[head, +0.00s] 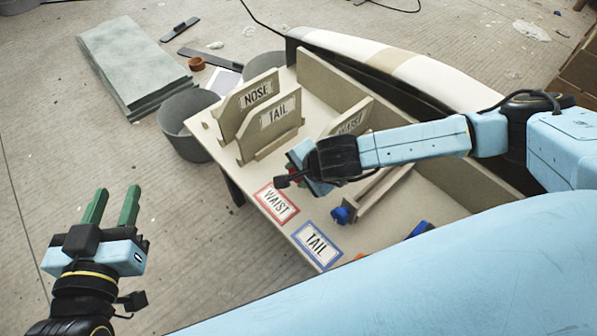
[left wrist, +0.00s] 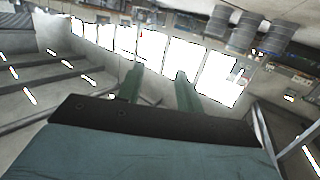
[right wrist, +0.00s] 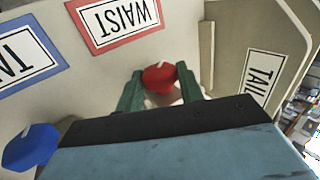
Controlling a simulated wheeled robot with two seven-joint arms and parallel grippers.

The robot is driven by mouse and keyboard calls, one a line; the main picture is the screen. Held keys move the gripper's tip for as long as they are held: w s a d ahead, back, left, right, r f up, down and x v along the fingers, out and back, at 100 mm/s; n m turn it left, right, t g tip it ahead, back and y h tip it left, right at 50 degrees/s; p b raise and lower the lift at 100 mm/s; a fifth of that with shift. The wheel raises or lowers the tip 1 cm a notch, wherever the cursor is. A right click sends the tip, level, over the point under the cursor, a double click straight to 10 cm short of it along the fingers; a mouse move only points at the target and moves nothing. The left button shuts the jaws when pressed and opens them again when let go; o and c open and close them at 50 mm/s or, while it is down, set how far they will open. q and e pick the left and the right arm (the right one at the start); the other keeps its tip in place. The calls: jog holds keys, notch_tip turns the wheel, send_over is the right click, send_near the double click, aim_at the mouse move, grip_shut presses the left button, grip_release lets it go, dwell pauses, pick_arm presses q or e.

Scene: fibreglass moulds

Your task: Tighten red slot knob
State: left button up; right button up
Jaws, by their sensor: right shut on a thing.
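The red slot knob (right wrist: 159,78) sits between the green fingers of my right gripper (right wrist: 160,90) in the right wrist view, by the red-bordered WAIST label (right wrist: 117,20). The right gripper is shut on it. In the head view my right gripper (head: 300,170) covers most of the knob, and only a little red shows. A blue knob (head: 340,215) sits by the blue-bordered TAIL label (head: 317,244); this knob also shows in the right wrist view (right wrist: 30,147). My left gripper (head: 112,208) is open and empty, left of the table, with its fingers (left wrist: 160,85) apart.
Upright boards marked NOSE (head: 246,98) and TAIL (head: 268,126) stand at the table's left end, with a WAIST board (head: 350,121) behind my right arm. Grey buckets (head: 186,128) stand on the floor beside the table. A long white and tan mould (head: 370,55) lies behind it.

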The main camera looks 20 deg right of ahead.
jog(key=o, duration=1)
jog(key=shift+s+r, duration=0.1)
jog(key=shift+r, duration=0.1)
pick_arm(q)
jog(key=s+a+f+g+y+p, duration=0.2)
jog(key=s+a+f+g, duration=0.1)
jog(key=s+f+g, duration=0.3)
jog(key=s+a+f+g+y+p, duration=0.2)
jog(key=s+a+f+g, duration=0.1)
jog(key=s+f+g, duration=0.3)
jog(key=shift+s+a+f+n+p, duration=0.3)
jog(key=shift+s+a+n+p, duration=0.1)
jog(key=shift+s, duration=0.35)
pick_arm(e)
jog(key=v, duration=1.3)
